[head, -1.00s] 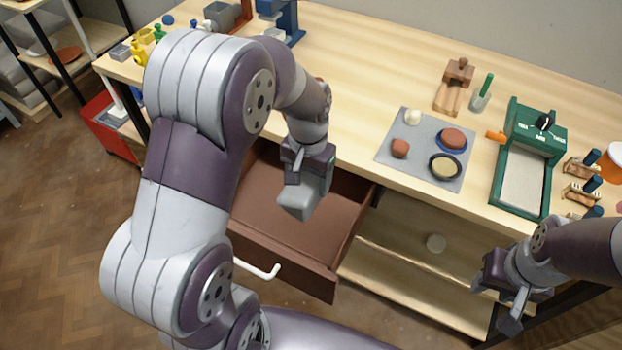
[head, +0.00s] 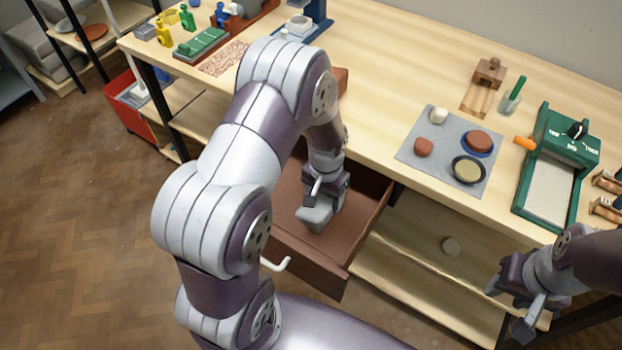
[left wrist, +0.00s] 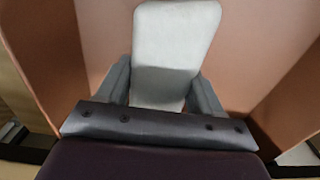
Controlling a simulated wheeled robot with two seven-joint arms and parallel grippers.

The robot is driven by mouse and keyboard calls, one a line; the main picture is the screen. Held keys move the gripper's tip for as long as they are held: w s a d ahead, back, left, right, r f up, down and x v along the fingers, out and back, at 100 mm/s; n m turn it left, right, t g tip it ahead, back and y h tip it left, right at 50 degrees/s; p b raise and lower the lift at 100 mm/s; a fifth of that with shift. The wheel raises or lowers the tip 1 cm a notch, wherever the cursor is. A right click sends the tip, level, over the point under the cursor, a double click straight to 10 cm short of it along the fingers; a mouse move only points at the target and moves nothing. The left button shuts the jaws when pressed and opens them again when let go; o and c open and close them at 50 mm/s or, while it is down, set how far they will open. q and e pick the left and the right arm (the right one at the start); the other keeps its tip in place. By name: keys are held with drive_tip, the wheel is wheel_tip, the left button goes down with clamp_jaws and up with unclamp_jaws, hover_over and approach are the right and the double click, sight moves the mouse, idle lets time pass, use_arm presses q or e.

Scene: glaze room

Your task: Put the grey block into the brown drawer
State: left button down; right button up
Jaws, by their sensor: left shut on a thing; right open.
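The brown drawer (head: 312,268) is pulled open under the bench, with its white handle (head: 275,264) at the front. My left gripper (head: 322,200) reaches down into the open drawer and is shut on the grey block (head: 315,217). In the left wrist view the grey block (left wrist: 175,45) stands out between the two fingers (left wrist: 165,92), with the brown drawer walls (left wrist: 285,95) around it. I cannot tell if the block touches the drawer floor. My right gripper (head: 512,310) is open and empty at the lower right, in front of the bench.
The wooden bench top (head: 370,85) holds a grey mat (head: 440,178) with small round pieces, a green tray device (head: 550,175) and a wooden tool (head: 483,85). A lower shelf (head: 430,270) lies right of the drawer. A red bin (head: 125,108) stands at the left.

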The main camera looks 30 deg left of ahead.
use_arm(q)
drive_tip(key=w+a, duration=0.1)
drive_tip(key=a, duration=0.1)
drive_tip(key=w+a, duration=0.2)
drive_tip(key=a, duration=0.1)
drive_tip(key=shift+w+a, duration=0.35)
drive_tip(key=shift+w, duration=0.05)
drive_tip(key=shift+d+f, duration=0.15)
drive_tip(key=shift+f, duration=0.45)
drive_tip(key=shift+f, duration=0.1)
drive_tip(key=shift+c, duration=0.8)
unclamp_jaws()
drive_tip(key=shift+s, duration=0.15)
wheel_tip(320, 180, up, 12)
drive_tip(key=r, duration=0.1)
drive_tip(key=s+d+r, duration=0.1)
drive_tip(key=s+d, duration=0.3)
drive_tip(key=s, duration=0.2)
drive_tip(key=s+d+r+t, duration=0.1)
drive_tip(key=s+d, duration=0.3)
drive_tip(key=s, duration=0.3)
drive_tip(key=shift+s+r+n+p, duration=0.25)
drive_tip(key=shift+r+n+p, duration=0.15)
